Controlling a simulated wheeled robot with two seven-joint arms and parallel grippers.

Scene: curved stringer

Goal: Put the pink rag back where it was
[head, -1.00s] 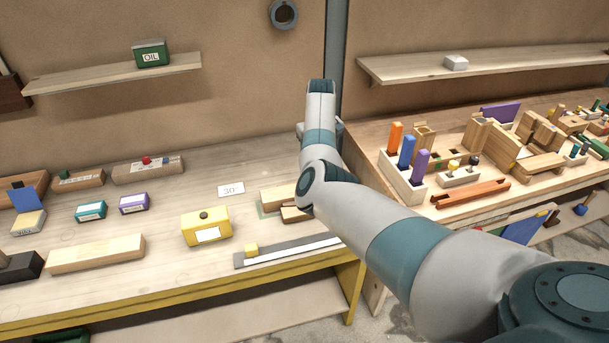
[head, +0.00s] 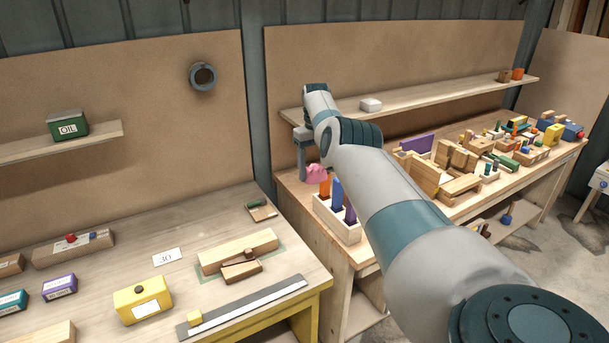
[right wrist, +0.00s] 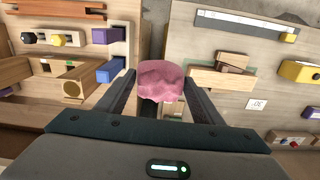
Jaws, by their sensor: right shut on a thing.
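The pink rag (head: 316,173) hangs from my right gripper (head: 305,168), above the far left corner of the right-hand bench, just behind the rack of coloured blocks. In the right wrist view the rag (right wrist: 161,81) is bunched between the two fingers, and the gripper (right wrist: 155,92) is shut on it. The rag is clear of the bench tops as far as I can tell. My left gripper is not in view.
A rack (head: 338,220) with orange, blue and purple blocks stands right beside the gripper. The left bench (head: 215,222) holds a wooden block (head: 238,251), a ruler (head: 245,306) and a yellow box (head: 142,298). A shelf (head: 430,98) runs behind my right arm. A gap separates the benches.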

